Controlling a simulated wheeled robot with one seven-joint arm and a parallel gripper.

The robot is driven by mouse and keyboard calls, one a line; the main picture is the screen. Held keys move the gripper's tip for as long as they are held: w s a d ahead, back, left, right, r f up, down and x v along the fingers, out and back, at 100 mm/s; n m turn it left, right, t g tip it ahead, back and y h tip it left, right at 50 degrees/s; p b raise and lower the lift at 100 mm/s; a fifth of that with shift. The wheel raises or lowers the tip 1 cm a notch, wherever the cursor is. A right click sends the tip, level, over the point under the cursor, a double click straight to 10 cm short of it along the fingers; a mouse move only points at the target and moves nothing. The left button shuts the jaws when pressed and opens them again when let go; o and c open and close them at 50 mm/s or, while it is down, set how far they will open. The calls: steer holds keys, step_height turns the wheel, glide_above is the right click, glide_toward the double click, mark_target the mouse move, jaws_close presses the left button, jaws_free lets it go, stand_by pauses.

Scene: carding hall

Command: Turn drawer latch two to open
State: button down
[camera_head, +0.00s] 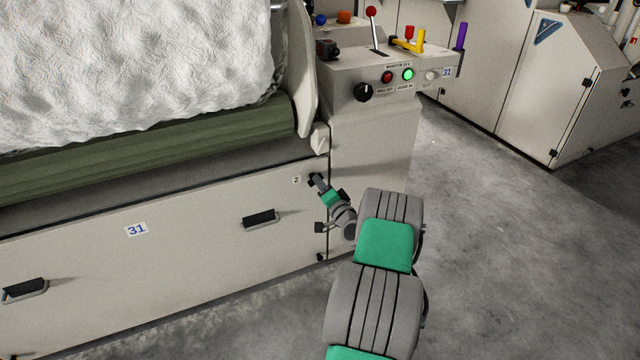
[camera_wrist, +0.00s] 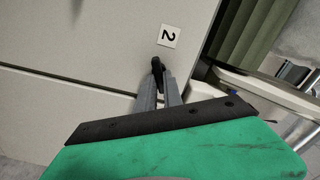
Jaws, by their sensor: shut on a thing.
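Drawer latch two is a small black latch at the upper right corner of the pale drawer front (camera_head: 190,240), beside the label "2" (camera_head: 296,180). In the wrist view the black latch (camera_wrist: 157,68) sits between my fingertips, with the label "2" (camera_wrist: 169,36) just above it. My gripper (camera_head: 317,182) reaches the latch from the front right, and its fingers are shut on it. In the head view my fingers mostly hide the latch. The drawer front looks flush with the machine.
A black drawer handle (camera_head: 260,219) is left of my gripper, and another handle (camera_head: 25,290) is at the far left. A control box (camera_head: 385,85) with a knob, lit green button and levers stands above. A green roller (camera_head: 150,155) runs over the drawer. Floor at right is clear.

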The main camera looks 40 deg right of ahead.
steer(key=m+p, duration=0.1)
steer(key=m, duration=0.4)
steer(key=shift+f+m, duration=0.15)
steer(key=shift+m, duration=0.15)
steer(key=shift+d, duration=0.1)
stand_by(0.3)
steer(key=c, duration=1.5)
jaws_free()
steer(key=p+v, duration=0.1)
steer(key=v, duration=0.7)
steer(key=shift+p, duration=0.35)
steer(key=shift+w, duration=0.1)
